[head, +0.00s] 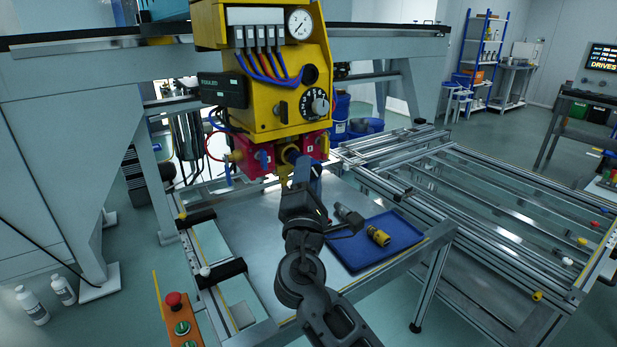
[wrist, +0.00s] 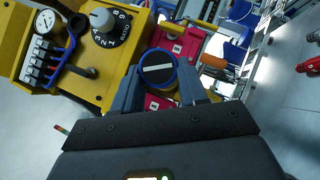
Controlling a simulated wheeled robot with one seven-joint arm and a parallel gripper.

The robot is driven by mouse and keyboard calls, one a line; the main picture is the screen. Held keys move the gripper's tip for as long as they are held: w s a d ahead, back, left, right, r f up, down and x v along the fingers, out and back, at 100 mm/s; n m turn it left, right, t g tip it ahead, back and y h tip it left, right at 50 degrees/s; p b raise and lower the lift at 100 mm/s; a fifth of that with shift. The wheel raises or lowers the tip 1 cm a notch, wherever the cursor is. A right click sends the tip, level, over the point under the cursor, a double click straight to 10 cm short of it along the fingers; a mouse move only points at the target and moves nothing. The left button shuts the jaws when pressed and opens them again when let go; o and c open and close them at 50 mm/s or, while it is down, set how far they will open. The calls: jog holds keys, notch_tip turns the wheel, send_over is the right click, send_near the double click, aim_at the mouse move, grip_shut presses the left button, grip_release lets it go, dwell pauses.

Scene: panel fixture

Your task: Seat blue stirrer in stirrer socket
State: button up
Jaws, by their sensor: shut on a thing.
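My gripper (head: 306,168) is raised in front of the lower part of the yellow panel unit (head: 268,85). In the wrist view, its two grey-blue fingers (wrist: 158,82) are shut on the blue stirrer (wrist: 158,67), which shows as a round black face with a blue rim and a white bar. The stirrer lies in front of the red blocks (wrist: 180,42) under the unit. A yellow ring with a dark opening (head: 290,153) on the red block appears to be the stirrer socket. My gripper partly covers that area. I cannot tell whether the stirrer touches the socket.
A blue tray (head: 365,262) on the metal table holds a yellow-and-black fitting (head: 378,236) and a grey cylindrical part (head: 348,215). The unit carries a dial knob (head: 319,106), a gauge (head: 299,24) and blue hoses. The table's left half (head: 250,235) is mostly clear.

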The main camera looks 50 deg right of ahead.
jog(key=shift+w+d+b, duration=0.25)
jog(key=shift+w+b, duration=0.05)
jog(key=shift+w, duration=0.5)
jog(key=shift+w+d+b, duration=0.2)
jog(key=shift+w+b, duration=0.05)
jog(key=shift+w, duration=0.55)
jog(key=shift+w+d+b, duration=0.25)
jog(key=shift+w+b, duration=0.05)
jog(key=shift+w, duration=0.5)
jog(key=o, duration=1.2)
jog(key=shift+o, duration=0.2)
jog(key=b+v, duration=0.1)
jog(key=v, duration=0.7)
jog(key=shift+b, duration=0.35)
jog(key=shift+f, duration=0.1)
